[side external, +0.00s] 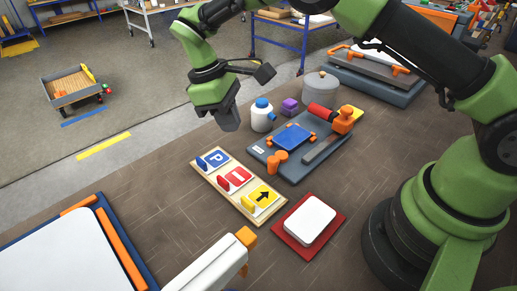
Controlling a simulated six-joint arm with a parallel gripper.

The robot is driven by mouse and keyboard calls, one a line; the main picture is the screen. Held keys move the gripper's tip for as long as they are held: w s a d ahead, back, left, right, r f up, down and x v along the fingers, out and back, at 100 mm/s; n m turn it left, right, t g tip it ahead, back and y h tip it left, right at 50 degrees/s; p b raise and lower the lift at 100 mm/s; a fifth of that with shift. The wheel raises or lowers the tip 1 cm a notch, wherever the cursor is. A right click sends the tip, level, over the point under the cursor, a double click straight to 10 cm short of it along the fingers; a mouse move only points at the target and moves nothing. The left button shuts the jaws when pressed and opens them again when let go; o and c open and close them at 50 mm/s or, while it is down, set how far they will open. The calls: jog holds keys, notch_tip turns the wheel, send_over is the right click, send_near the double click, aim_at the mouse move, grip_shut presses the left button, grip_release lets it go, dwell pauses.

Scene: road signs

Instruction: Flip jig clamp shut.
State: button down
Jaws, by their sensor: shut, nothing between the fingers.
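The jig (290,171) is a dark grey base plate on the table, with a blue plate (293,137) lying on it between small orange stops. The clamp has a red handle (321,111) and an orange body (343,121) at the jig's back right corner. The handle points back and left, away from the blue plate. Whether anything presses on the plate is too small to tell. My gripper (230,121) is shut and empty, pointing down in the air left of the jig, behind the sign board. It touches nothing that I can make out.
A wooden board (223,199) with blue, red and yellow sign tiles lies in front of the jig. A white bottle (262,119), a purple block (289,106) and a grey canister (320,87) stand behind it. A white pad on a red base (285,239) lies nearer.

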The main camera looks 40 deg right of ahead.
jog(key=x, duration=0.6)
jog(key=shift+s, duration=0.15)
jog(key=shift+s+d+f, duration=0.2)
jog(key=shift+s+d, duration=0.15)
jog(key=shift+s, duration=0.15)
jog(key=shift+s+d+f, duration=0.2)
jog(key=shift+s+d, duration=0.2)
jog(key=shift+s, duration=0.1)
jog(key=shift+s+d+f, duration=0.15)
jog(key=shift+s+d, duration=0.25)
jog(key=shift+s, duration=0.2)
